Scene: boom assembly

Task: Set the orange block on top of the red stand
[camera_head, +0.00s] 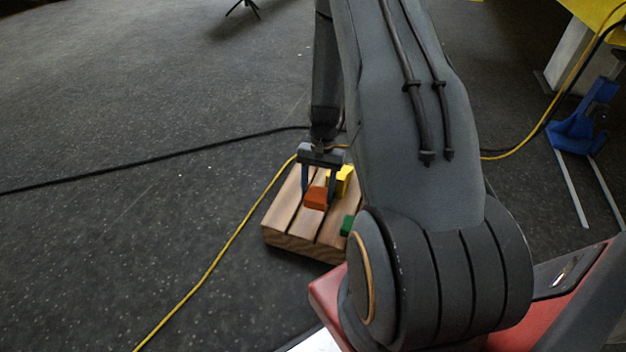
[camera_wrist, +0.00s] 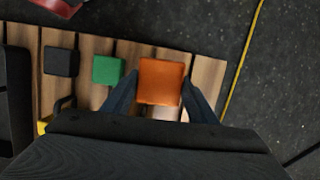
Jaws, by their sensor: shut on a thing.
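An orange block (camera_head: 315,198) is between the two fingers of my gripper (camera_head: 318,196), over the wooden slatted platform (camera_head: 283,212). In the wrist view, the orange block (camera_wrist: 161,82) sits squarely between the fingertips of my gripper (camera_wrist: 160,84), which is shut on it. It appears above or on the slats; the gap beneath it cannot be told. I cannot make out a red stand for certain in either view. My arm hides part of the platform and the floor behind it.
A green block (camera_wrist: 107,70), a black block (camera_wrist: 61,62) and a yellow piece (camera_head: 344,180) are on the platform beside the orange block. A yellow cable (camera_head: 217,259) and a black cable (camera_head: 150,159) cross the floor. Open floor lies left.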

